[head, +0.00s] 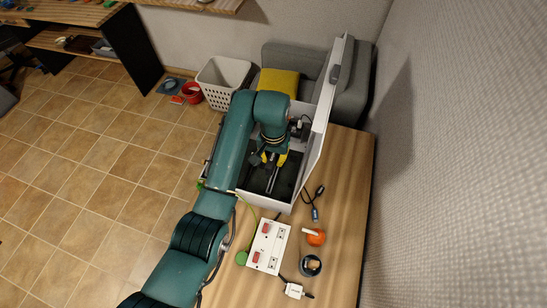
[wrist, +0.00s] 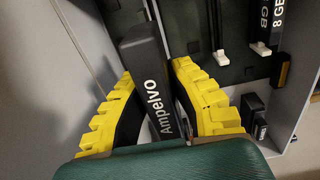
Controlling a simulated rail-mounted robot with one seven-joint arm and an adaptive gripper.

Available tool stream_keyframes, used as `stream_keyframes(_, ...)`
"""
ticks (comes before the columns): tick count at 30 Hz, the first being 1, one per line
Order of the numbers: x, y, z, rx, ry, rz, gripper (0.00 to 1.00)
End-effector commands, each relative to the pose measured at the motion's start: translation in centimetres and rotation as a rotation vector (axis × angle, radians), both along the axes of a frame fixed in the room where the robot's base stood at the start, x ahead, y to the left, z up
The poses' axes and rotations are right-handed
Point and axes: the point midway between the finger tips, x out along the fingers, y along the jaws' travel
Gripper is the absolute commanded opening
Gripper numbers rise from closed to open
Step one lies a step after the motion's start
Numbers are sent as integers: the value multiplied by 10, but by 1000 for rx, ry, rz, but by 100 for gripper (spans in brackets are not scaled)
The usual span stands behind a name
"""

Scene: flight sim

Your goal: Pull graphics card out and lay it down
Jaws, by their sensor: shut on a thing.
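The graphics card (wrist: 146,75) is a long black bar lettered "Ampelvo" and stands on edge inside the open white computer case (head: 322,120). In the head view its dark edge (head: 272,181) shows just in front of my gripper (head: 268,160). My gripper's yellow ridged fingers (wrist: 155,82) lie on either side of the card and are shut on it. The card's lower edge and its slot are hidden, so I cannot tell whether it is seated.
A memory stick marked "8 GB" (wrist: 268,22) stands close by inside the case. On the wooden table (head: 340,200) are a power strip (head: 268,246), an orange object (head: 315,237), a dark round cup (head: 311,265) and cables. Bare wood lies along the table's right side.

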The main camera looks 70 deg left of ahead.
Motion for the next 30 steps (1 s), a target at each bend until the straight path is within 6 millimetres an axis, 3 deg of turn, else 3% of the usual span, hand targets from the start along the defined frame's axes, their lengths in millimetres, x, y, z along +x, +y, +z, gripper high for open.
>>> stream_keyframes(30,0,0,51,0,0,0,0)
